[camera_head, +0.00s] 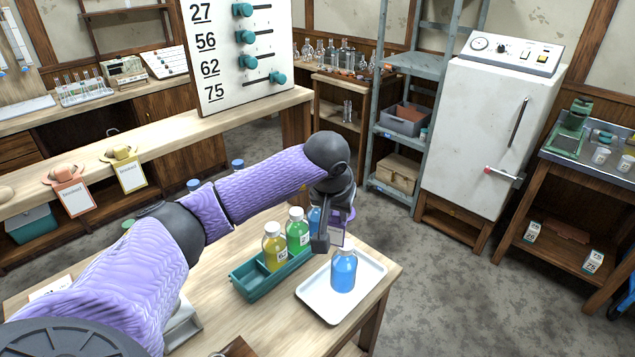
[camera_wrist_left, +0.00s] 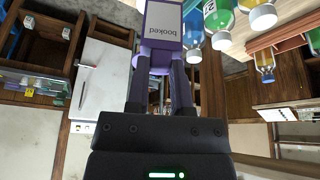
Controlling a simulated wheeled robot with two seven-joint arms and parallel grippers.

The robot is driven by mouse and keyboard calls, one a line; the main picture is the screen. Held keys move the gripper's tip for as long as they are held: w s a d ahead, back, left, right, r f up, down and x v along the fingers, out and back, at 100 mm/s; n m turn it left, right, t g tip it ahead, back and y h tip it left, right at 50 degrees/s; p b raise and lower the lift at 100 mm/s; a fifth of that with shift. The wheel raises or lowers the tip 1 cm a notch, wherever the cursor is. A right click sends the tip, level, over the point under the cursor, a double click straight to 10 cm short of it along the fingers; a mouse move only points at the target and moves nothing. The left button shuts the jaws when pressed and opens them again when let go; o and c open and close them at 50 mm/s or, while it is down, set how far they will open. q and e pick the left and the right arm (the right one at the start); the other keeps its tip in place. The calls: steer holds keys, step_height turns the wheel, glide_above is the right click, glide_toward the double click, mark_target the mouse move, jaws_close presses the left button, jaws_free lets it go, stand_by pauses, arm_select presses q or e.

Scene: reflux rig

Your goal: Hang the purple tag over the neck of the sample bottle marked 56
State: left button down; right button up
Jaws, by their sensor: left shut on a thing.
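A purple tag (camera_head: 338,235) with a pale label hangs in my left gripper (camera_head: 326,228), above a white tray. In the left wrist view the tag (camera_wrist_left: 162,24) reads "booked", and both fingers of my left gripper (camera_wrist_left: 160,62) are shut on it. A blue bottle (camera_head: 343,272) with a white cap stands on the tray, just below the tag and apart from it. A yellow bottle (camera_head: 275,248), a green bottle (camera_head: 297,233) and another blue bottle (camera_head: 314,219), partly hidden by the gripper, stand in a teal rack. I cannot read which bottle is marked 56. My right gripper is out of view.
The teal rack (camera_head: 245,290) stands left of the white tray (camera_head: 313,299) on the wooden table (camera_head: 255,322). An orange tag (camera_head: 75,195) and a yellow tag (camera_head: 130,173) hang at the bench on the left. A board (camera_head: 240,75) lists 27, 56, 62, 75.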

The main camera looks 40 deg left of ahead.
mark_target(341, 243)
arm_select(q)
steer(key=shift+w+d+f+b, duration=0.1)
steer(key=shift+d+f+b, duration=0.15)
steer(key=shift+f+b, duration=0.6)
steer(key=shift+d+f+b, duration=0.25)
steer(key=shift+f+b, duration=0.2)
steer(key=shift+f, duration=0.85)
steer(key=shift+w+d+f+b, duration=0.1)
steer(key=shift+d+f+b, duration=0.15)
steer(key=shift+f+b, duration=0.6)
steer(key=shift+f+p, duration=0.1)
steer(key=shift+p, duration=0.2)
steer(key=shift+f, duration=0.1)
steer(key=shift+s+f+b, duration=0.1)
steer(key=shift+f+b, duration=0.3)
steer(key=shift+f, duration=0.1)
